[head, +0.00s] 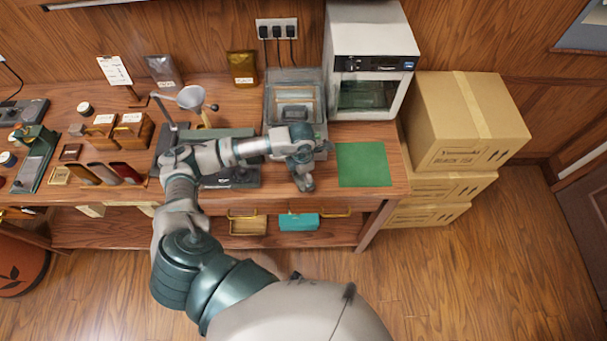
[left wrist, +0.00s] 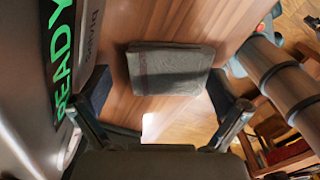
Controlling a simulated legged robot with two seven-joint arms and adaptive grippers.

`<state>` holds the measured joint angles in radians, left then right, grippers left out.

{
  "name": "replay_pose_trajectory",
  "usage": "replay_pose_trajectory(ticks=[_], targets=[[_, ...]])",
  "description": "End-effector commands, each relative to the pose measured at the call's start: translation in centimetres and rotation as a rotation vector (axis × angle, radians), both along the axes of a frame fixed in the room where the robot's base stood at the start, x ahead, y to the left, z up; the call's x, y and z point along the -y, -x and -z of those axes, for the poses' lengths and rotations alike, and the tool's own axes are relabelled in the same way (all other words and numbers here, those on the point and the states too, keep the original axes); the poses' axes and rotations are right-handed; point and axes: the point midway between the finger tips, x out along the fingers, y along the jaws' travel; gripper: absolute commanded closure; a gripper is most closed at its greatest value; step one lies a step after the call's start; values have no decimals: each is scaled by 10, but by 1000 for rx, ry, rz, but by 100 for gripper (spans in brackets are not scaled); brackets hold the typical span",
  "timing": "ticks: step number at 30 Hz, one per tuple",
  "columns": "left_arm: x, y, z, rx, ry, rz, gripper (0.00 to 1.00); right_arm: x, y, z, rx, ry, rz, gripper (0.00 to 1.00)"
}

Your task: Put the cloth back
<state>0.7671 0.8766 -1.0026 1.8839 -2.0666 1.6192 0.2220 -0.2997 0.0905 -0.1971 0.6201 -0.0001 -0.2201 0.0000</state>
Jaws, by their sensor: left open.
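A folded grey-green cloth (left wrist: 170,69) lies flat on the wooden tabletop in the left wrist view, close to the table's front edge. In the head view I cannot make it out; my left arm and gripper cover that area. My left gripper (head: 304,183) is above the table's front edge, left of the green mat. In the left wrist view its two fingers are spread wide, with the cloth ahead between them and nothing held. My right gripper is not in view.
A device with a green READY display (left wrist: 62,60) stands close on the left in the wrist view. The green mat (head: 364,164) is bare. A white oven-like appliance (head: 371,50) and a clear-lidded box (head: 295,85) stand behind. Cardboard boxes (head: 465,120) are stacked at right.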

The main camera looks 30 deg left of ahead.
Motion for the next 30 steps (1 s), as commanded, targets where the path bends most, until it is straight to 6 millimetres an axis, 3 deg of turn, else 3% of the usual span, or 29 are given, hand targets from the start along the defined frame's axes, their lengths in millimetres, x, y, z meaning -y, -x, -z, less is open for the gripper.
replay_pose_trajectory(ticks=[8,21,30], targets=[[3,-1,-12,4,0,1,0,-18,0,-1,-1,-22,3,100],[1,-1,-103,4,1,1,0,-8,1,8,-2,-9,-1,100],[1,0,-124,0,0,2,0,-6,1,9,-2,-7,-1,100]])
